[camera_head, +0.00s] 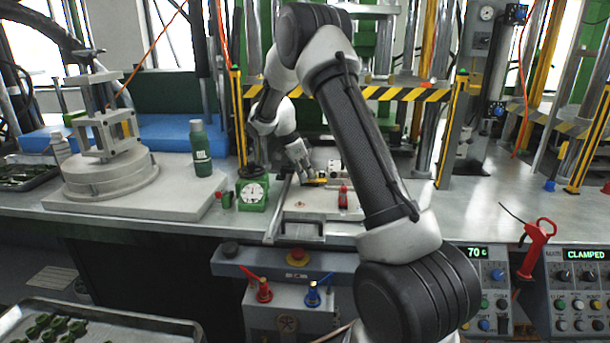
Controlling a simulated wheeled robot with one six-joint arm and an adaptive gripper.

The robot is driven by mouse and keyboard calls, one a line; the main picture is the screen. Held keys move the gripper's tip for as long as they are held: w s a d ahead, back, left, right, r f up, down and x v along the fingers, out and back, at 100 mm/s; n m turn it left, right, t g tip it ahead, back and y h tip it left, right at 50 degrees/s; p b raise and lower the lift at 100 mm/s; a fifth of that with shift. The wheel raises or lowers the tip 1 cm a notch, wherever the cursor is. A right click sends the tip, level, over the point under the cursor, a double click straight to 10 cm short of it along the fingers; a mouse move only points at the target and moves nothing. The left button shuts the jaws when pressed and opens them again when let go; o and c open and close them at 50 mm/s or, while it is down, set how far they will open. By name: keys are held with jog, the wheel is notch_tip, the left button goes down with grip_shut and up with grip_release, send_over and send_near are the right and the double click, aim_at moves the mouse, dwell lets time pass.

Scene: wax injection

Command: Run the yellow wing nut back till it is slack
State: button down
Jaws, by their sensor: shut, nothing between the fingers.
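A small yellow part, which looks like the wing nut (317,182), sits at the back of the pale fixture plate (300,212) on the bench. My gripper (305,179) is shut and empty, pointing down at the left end of the yellow part. At this size I cannot tell whether the fingertips touch it. The wing nut's thread, and whether it is tight or slack, cannot be made out.
A red-handled clamp (343,197) stands just right on the plate. Striped guard bars (400,93) and press columns rise behind.

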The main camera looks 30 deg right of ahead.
jog(key=shift+s+d+n+t, duration=0.1)
jog(key=shift+s+n+t, duration=0.2)
jog(key=shift+n, duration=0.4)
jog(key=shift+s+d+n+t, duration=0.1)
jog(key=shift+s+n+t, duration=0.15)
jog(key=shift+n, duration=0.45)
jog(key=shift+s+n, duration=0.15)
jog(key=shift+n, duration=0.25)
jog(key=shift+s+d+n+t+y, duration=0.15)
jog(key=shift+n+t, duration=0.1)
jog(key=shift+n, duration=0.35)
jog(key=shift+s+d+n+t+y, duration=0.15)
jog(key=shift+s+n+t, duration=0.1)
jog(key=shift+n, duration=0.35)
jog(key=shift+s+d+n+t, duration=0.15)
jog(key=shift+n+t, duration=0.1)
jog(key=shift+n, duration=0.35)
jog(key=shift+s+d+n+t+y, duration=0.15)
jog(key=shift+d+n+t, duration=0.1)
jog(key=shift+n, duration=0.5)
jog(key=shift+s+d+n+t+y, duration=0.15)
jog(key=shift+n+t, duration=0.1)
jog(key=shift+n, duration=0.5)
dwell(0.4)
